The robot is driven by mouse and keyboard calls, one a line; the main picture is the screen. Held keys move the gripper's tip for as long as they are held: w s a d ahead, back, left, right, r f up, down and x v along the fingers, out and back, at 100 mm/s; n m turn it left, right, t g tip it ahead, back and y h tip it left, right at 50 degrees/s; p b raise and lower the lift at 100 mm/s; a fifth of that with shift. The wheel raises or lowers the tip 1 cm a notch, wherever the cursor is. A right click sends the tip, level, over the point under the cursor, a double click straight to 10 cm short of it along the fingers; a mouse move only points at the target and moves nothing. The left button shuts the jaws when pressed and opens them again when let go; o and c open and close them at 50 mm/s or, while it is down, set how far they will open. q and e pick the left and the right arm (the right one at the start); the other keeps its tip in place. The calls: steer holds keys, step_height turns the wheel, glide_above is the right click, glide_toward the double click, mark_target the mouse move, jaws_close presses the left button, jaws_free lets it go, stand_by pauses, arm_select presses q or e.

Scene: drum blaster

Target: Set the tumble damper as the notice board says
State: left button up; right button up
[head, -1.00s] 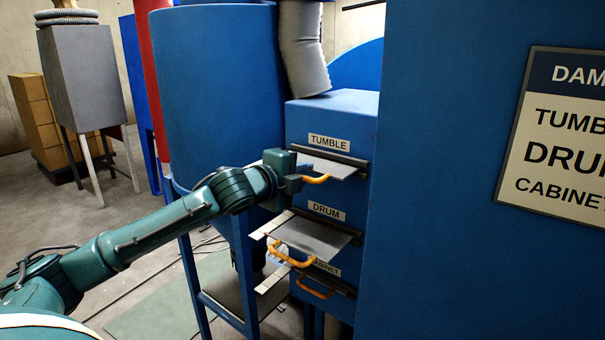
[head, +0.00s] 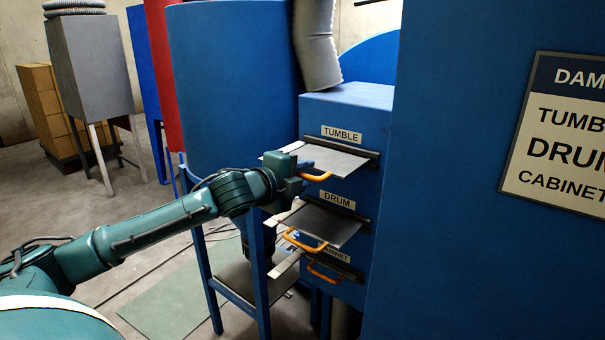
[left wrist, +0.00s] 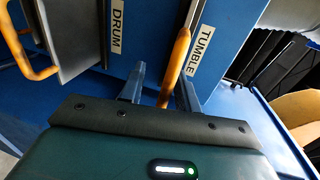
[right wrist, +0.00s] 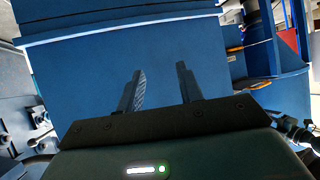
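The tumble damper (head: 335,159) is a grey plate standing out of the top slot under the TUMBLE label (head: 342,134). Its orange handle (head: 316,177) is at the plate's front edge. My left gripper (head: 300,178) is at this handle. In the left wrist view the orange handle (left wrist: 181,50) passes between the fingers of my left gripper (left wrist: 160,88), which stand apart with a gap on one side. The notice board (head: 560,135) is cut off at the right, so its settings are hidden. My right gripper (right wrist: 161,88) is open and empty before a blue surface.
Below, the drum damper plate (head: 332,222) also stands out, with its orange handle (head: 305,241). The cabinet damper handle (head: 322,273) is lowest. A blue hopper (head: 235,80) stands left of the dampers, and a large blue panel (head: 460,230) stands right.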

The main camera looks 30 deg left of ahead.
arm_select(q)
steer(key=shift+r, duration=0.1)
